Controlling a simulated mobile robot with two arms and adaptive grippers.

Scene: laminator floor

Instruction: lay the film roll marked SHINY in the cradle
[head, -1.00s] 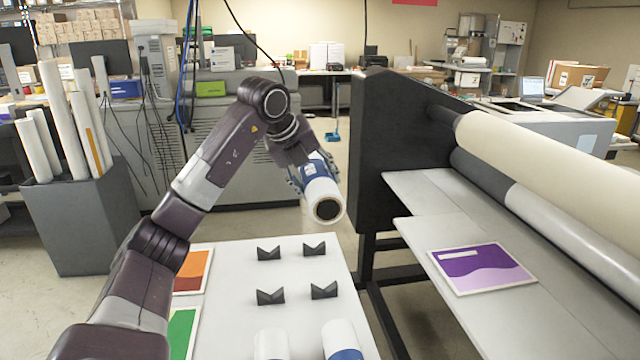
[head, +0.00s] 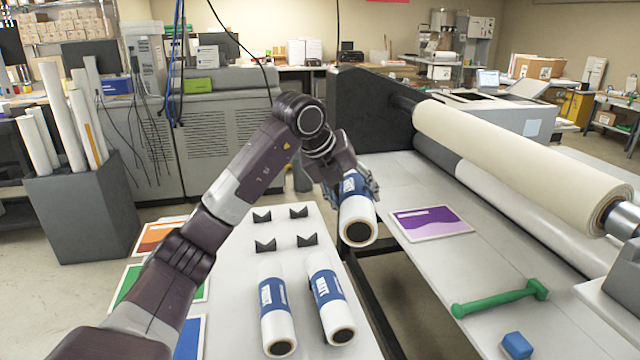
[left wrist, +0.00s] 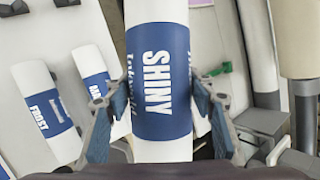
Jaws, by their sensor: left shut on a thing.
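The film roll marked SHINY (head: 357,218) is white with a blue label; its name reads clearly in the left wrist view (left wrist: 160,75). My left gripper (head: 352,188) is shut on it around the label, and its fingers lie on both sides of the roll in the left wrist view (left wrist: 160,105). The roll is held up in the air near the table's right edge, its dark-cored end facing me. The cradle is several black V-shaped blocks (head: 265,245) on the white table (head: 230,290); they are empty. The roll is right of them. My right gripper is not in view.
Two other rolls lie on the table in front of the blocks: one marked FROST (head: 276,325) and another (head: 322,285) beside it. Coloured sheets (head: 160,237) lie at left. The laminator (head: 375,105) stands at right, with a green tool (head: 500,298) and blue block (head: 516,345) on its bed.

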